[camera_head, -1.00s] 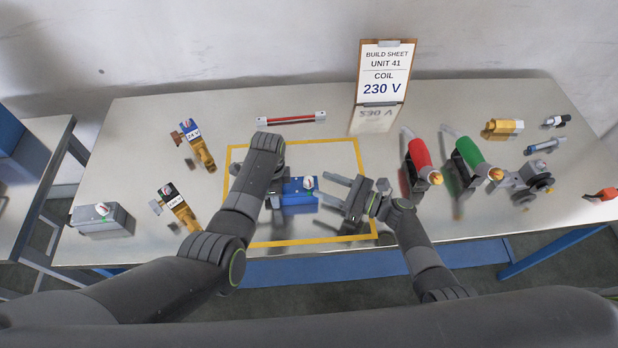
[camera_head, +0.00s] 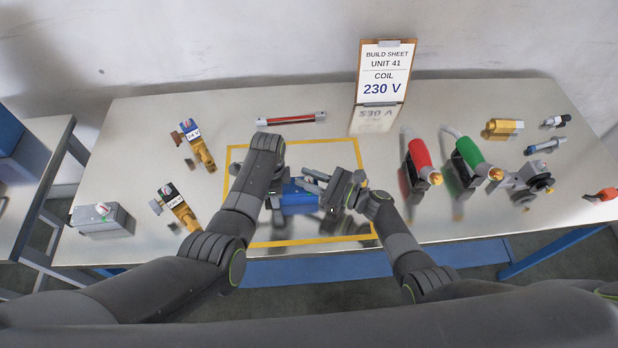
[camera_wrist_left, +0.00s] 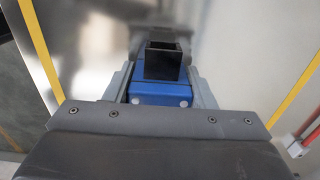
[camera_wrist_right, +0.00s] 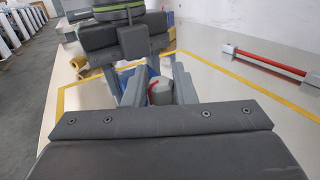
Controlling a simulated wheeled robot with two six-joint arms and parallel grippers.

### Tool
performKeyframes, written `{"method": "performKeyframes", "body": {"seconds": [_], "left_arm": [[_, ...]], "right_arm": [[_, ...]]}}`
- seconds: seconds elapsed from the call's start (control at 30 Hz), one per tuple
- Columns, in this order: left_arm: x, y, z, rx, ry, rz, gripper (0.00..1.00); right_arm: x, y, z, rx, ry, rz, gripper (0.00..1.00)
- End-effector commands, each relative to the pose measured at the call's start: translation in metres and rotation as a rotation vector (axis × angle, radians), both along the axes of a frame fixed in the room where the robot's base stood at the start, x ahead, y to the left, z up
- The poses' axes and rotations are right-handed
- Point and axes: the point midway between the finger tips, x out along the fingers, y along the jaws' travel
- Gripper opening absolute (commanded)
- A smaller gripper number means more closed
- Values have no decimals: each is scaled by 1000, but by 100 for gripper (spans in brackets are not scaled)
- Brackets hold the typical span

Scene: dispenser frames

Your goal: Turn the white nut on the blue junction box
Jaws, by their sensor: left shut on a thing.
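The blue junction box (camera_head: 296,199) lies inside the yellow outline on the table. My left gripper (camera_wrist_left: 162,82) is shut on the box, with a finger along each side; a black square opening shows on the box in the left wrist view. The white nut (camera_wrist_right: 160,93), with a red mark, shows in the right wrist view. My right gripper (camera_head: 314,181) is open, its fingers on either side of the nut with a gap visible. In the head view those fingers hide the nut.
Two tagged brass parts (camera_head: 203,153) and a grey box with a dial (camera_head: 103,219) stand at left. A red bar (camera_head: 291,118) lies behind. Red (camera_head: 419,153) and green (camera_head: 471,151) handled tools stand right. The build sheet (camera_head: 385,75) reads 230 V.

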Motion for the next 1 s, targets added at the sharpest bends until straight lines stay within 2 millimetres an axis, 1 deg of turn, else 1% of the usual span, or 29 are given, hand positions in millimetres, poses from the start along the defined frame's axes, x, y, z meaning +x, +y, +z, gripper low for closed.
{"method": "performKeyframes", "body": {"seconds": [0.07,0.17,0.5,0.6,0.93,0.97,1.0], "left_arm": [[0,0,0,0,0,0,21],[0,0,0,0,0,0,21],[0,0,0,0,0,0,21],[0,0,0,0,0,0,21],[0,0,0,0,-1,0,21],[0,0,0,0,-1,0,21],[0,0,0,0,-1,0,21]], "right_arm": [[0,0,0,0,0,0,1],[-1,0,0,1,0,-11,1],[-1,1,0,3,0,-228,1],[-1,0,0,1,0,-267,1],[0,0,0,-1,1,-282,1],[0,0,0,-1,1,-282,25],[0,0,0,-1,1,-281,30]]}}
